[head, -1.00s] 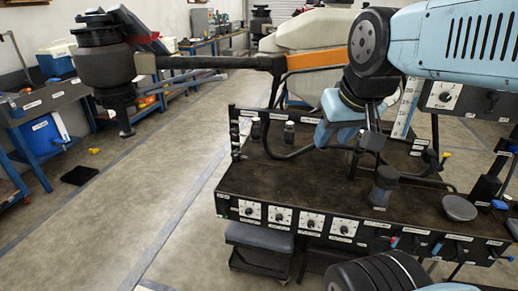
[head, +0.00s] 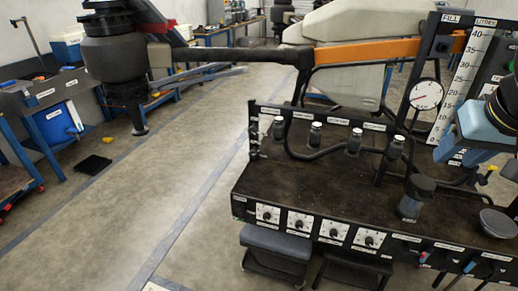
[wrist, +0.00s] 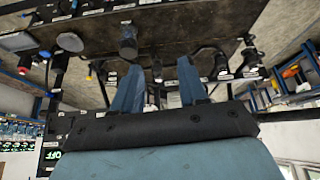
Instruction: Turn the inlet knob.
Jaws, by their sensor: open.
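Several dial knobs with white plates sit along the bench's front panel in the head view: a first knob (head: 266,214), a second (head: 299,222), a third (head: 333,232) and a fourth (head: 370,240). Several dark valve bodies with pale tops stand along the back rail, one of them at its left (head: 278,128). The labels are too small to read, so I cannot tell which is the inlet knob. My gripper (wrist: 158,88) shows in the wrist view with its two blue fingers apart and nothing between them. In the head view only part of my blue arm shows at the right edge.
The dark bench top (head: 320,185) is mostly clear. A dark cylinder (head: 412,200) and a round grey pad (head: 499,223) stand at its right. A gauge (head: 426,95) stands behind. A drone arm with a motor (head: 113,60) reaches across the upper left.

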